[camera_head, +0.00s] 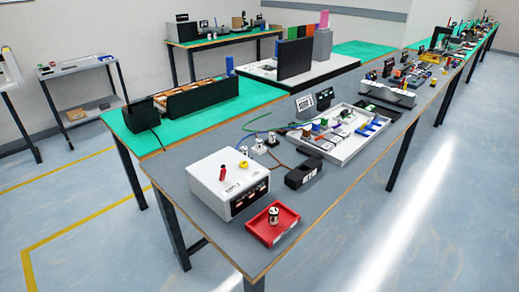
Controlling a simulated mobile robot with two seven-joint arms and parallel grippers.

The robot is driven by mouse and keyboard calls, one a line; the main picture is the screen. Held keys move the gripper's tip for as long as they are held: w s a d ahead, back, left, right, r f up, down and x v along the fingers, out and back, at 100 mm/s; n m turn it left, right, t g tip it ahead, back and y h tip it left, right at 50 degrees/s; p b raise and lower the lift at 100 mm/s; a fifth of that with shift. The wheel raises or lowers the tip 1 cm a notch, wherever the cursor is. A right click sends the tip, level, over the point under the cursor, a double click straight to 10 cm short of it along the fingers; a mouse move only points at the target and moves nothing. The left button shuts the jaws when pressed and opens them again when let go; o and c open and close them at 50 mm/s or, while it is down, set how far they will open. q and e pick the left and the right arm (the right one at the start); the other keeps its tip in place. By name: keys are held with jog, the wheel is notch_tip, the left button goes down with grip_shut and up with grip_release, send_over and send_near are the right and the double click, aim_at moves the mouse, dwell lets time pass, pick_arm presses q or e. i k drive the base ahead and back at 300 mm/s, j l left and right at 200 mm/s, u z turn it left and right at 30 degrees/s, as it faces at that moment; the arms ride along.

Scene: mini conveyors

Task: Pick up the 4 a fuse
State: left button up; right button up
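No label for a 4 A fuse can be read in the head view. A small upright cylinder (274,215), dark and whitish, stands in a red tray (262,232) at the near corner of the grey table; I cannot tell whether it is the fuse. Other small white and black pieces (260,147) stand behind a white box (215,190), and any of these could be fuse parts. Neither my left nor my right gripper is in view.
The white box has red and yellow knobs on top. A black box (303,174) and a white tray (345,150) of small parts lie to the right. A green mat (150,141) with bins is at the left. Bare grey tabletop (318,200) lies right of the red tray.

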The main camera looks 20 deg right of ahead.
aim_at(258, 142)
jog(key=i+j+z, duration=0.2)
jog(key=j, duration=0.25)
jog(key=j+z, duration=0.15)
jog(key=j, duration=0.3)
jog(key=i+j+z, duration=0.25)
jog(key=i+j, duration=0.15)
jog(key=j, duration=0.25)
jog(key=i+j+z, duration=0.15)
jog(key=j, duration=0.15)
jog(key=i+j+z, duration=0.15)
jog(key=j, duration=0.25)
jog(key=i+j+z, duration=0.1)
jog(key=j, duration=0.25)
jog(key=i, duration=0.05)
